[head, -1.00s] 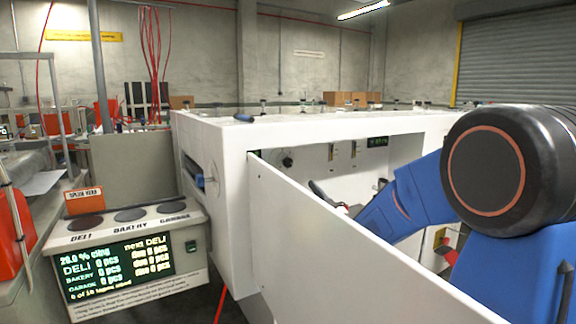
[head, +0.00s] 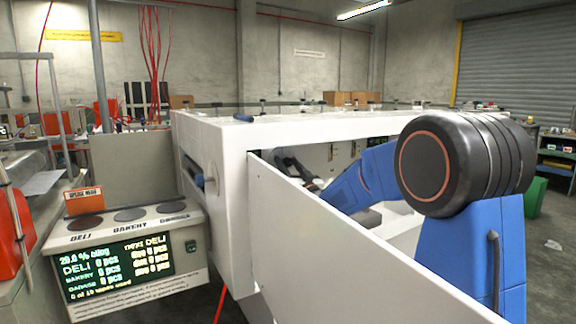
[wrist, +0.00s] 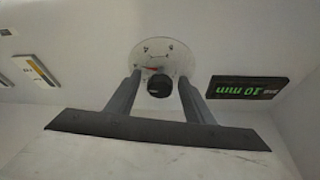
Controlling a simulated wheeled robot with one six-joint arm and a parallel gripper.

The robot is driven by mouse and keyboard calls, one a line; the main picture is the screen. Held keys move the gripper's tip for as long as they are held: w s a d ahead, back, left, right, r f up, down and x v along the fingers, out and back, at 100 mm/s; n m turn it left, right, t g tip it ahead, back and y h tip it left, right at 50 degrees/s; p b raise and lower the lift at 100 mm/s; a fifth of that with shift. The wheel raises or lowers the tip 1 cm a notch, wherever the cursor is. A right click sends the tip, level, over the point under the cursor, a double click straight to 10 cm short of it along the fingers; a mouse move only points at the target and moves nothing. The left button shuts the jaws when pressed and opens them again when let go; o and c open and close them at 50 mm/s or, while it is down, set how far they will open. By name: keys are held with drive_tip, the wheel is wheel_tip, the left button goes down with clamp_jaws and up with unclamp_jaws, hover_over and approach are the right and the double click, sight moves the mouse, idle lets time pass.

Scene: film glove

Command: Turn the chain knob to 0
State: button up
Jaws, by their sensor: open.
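The chain knob is probably the black round knob (wrist: 159,86) on a pale round dial plate (wrist: 165,58) in the wrist view; its lettering is too small to read. A short red mark shows on the plate beside the knob. My gripper (wrist: 160,80) is open, with its two dark fingers on either side of the knob in the picture. I cannot tell whether the fingers touch it. In the head view my blue arm reaches into the white machine (head: 228,205), and the gripper and knob are not clearly visible there.
A dark display (wrist: 246,88) with green, upside-down "10 mm" text is right of the dial. A slotted yellow-and-white scale (wrist: 42,70) is on the left. In the head view, a white panel (head: 350,245) stands in front of my arm. A deli/bakery counter (head: 125,250) stands at left.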

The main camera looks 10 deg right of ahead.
drive_tip(key=c, duration=1.1)
drive_tip(key=shift+o, duration=0.2)
drive_tip(key=shift+n+y, duration=0.4)
drive_tip(key=shift+n, duration=0.2)
drive_tip(key=n+y, duration=0.1)
drive_tip(key=n, duration=0.2)
drive_tip(key=n+g+y, duration=0.1)
drive_tip(key=n+y, duration=0.1)
drive_tip(key=shift+w+d+n, duration=0.1)
drive_tip(key=shift+n, duration=0.3)
drive_tip(key=n+g+y, duration=0.1)
drive_tip(key=n, duration=0.2)
drive_tip(key=n+g+y, duration=0.1)
drive_tip(key=n, duration=0.3)
drive_tip(key=shift+n+g, duration=0.3)
drive_tip(key=shift+g, duration=0.1)
drive_tip(key=n+g, duration=0.1)
drive_tip(key=n, duration=0.2)
drive_tip(key=n+g+y, duration=0.1)
drive_tip(key=n, duration=0.2)
drive_tip(key=shift+d+r+g, duration=0.1)
drive_tip(key=shift+g, duration=0.3)
drive_tip(key=shift+n+g, duration=0.8)
drive_tip(key=shift+n, duration=1.6)
